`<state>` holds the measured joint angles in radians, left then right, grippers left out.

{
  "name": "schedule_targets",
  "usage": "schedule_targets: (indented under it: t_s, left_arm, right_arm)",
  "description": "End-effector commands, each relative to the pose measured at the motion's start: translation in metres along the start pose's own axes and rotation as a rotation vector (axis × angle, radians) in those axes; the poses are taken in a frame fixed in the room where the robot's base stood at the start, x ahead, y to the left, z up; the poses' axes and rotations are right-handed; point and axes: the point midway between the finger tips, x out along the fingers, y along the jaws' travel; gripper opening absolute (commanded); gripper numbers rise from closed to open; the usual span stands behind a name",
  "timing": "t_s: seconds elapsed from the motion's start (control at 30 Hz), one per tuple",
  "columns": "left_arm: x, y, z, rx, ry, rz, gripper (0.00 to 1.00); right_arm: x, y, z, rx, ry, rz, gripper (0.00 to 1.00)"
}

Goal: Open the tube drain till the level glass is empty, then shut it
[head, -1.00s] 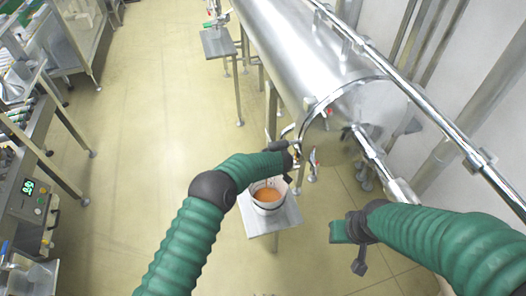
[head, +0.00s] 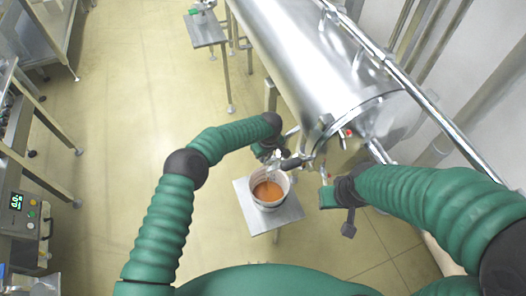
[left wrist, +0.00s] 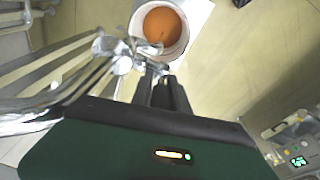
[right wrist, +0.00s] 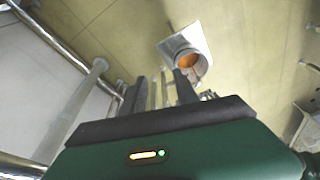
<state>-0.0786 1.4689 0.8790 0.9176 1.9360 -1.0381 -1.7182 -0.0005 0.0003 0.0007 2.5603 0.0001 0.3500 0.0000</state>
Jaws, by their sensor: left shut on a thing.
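The steel tank (head: 310,75) runs from the top to the right in the head view, with small fittings and a red part at its near end. My left gripper (head: 276,158) is at the metal drain fittings below that end. In the left wrist view its fingers (left wrist: 165,92) are shut on a small part, likely the drain's handle, mostly hidden. A white bucket (head: 286,186) with orange-brown liquid stands below; a thin stream seems to reach it. My right gripper (head: 327,193) is right of the bucket, its fingers (right wrist: 160,88) apart. I cannot make out the level glass or its level.
The bucket stands on a small steel stand (head: 250,222). A control box (head: 22,215) with a green display is at the left edge. Another small stand (head: 205,32) is at the top. A steel rail (head: 430,105) runs along the right. The floor between is clear.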

Motion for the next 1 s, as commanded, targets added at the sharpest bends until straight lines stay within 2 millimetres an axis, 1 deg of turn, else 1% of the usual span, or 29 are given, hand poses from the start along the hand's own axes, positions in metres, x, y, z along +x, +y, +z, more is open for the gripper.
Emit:
schedule_targets:
  t_s: [0.03,0.23,0.4,0.8,0.83,0.9,1.0]
  left_arm:
    - [0.009,-0.005,-0.002,-0.009,-0.021,-0.016,0.00]
    - [0.006,-0.005,0.000,-0.007,-0.098,-0.030,0.00]
    - [0.003,-0.005,0.002,-0.003,-0.132,-0.032,0.00]
    - [0.001,-0.006,0.003,-0.002,-0.140,-0.034,0.00]
    - [0.001,-0.006,0.003,-0.002,-0.140,-0.034,0.21]
    - [0.001,-0.006,0.003,-0.002,-0.140,-0.034,0.30]
    - [0.001,-0.006,0.002,-0.003,-0.138,-0.034,0.41]
  right_arm:
    - [0.013,0.000,0.003,0.001,0.000,0.000,0.36]
    - [0.028,0.001,0.007,0.001,0.000,0.000,0.36]
    - [0.032,0.000,0.007,0.001,0.000,0.000,0.36]
    - [0.032,0.000,0.007,0.001,0.001,0.000,0.36]
    - [0.032,0.000,0.007,0.001,0.001,0.000,0.36]
    - [0.032,0.000,0.007,0.001,0.001,0.000,0.36]
    - [0.032,0.000,0.007,0.001,0.001,0.000,0.36]
